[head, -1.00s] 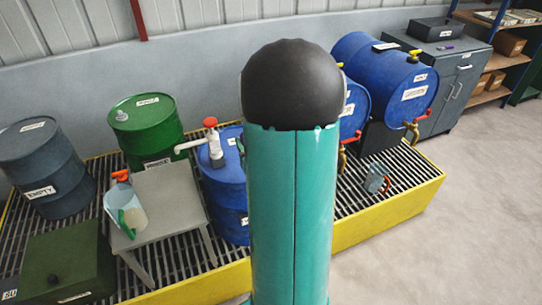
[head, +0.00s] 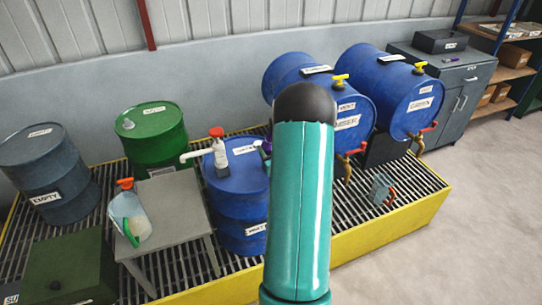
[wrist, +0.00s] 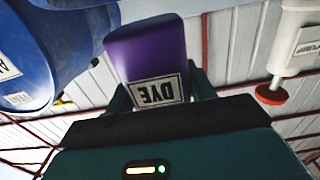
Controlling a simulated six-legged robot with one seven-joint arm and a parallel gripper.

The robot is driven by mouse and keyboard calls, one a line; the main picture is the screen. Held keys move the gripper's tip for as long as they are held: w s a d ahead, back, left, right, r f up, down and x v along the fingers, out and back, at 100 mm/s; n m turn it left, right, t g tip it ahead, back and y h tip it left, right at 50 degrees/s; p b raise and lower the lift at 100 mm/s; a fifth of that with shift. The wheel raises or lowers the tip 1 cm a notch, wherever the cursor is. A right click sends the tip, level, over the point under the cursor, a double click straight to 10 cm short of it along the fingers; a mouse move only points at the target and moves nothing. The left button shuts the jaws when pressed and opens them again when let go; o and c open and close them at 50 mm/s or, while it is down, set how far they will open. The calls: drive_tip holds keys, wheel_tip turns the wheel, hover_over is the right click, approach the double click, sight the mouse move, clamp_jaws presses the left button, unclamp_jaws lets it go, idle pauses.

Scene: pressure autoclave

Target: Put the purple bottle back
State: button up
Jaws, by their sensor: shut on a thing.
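The purple bottle (wrist: 150,50) is between the fingers of my gripper (wrist: 160,88) in the wrist view. Its white label reads DYE and appears upside down there. My gripper is shut on it. In the head view my arm hides the gripper and nearly all of the bottle; only a small purple bit (head: 266,146) shows at the arm's left edge, by the top of the upright blue drum (head: 236,188). A white pump with a red cap (head: 217,146) stands on that drum.
Two blue drums lie on their sides (head: 405,90) at the back right, with brass taps. A grey step table (head: 175,205) holds a jug (head: 128,215). A green drum (head: 152,140) stands behind it. A grey cabinet (head: 470,80) stands far right. The right floor is clear.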

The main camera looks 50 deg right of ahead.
drive_tip(key=shift+d+f, duration=0.1)
drive_tip(key=shift+f, duration=1.5)
drive_tip(key=shift+f, duration=0.2)
drive_tip(key=o, duration=1.2)
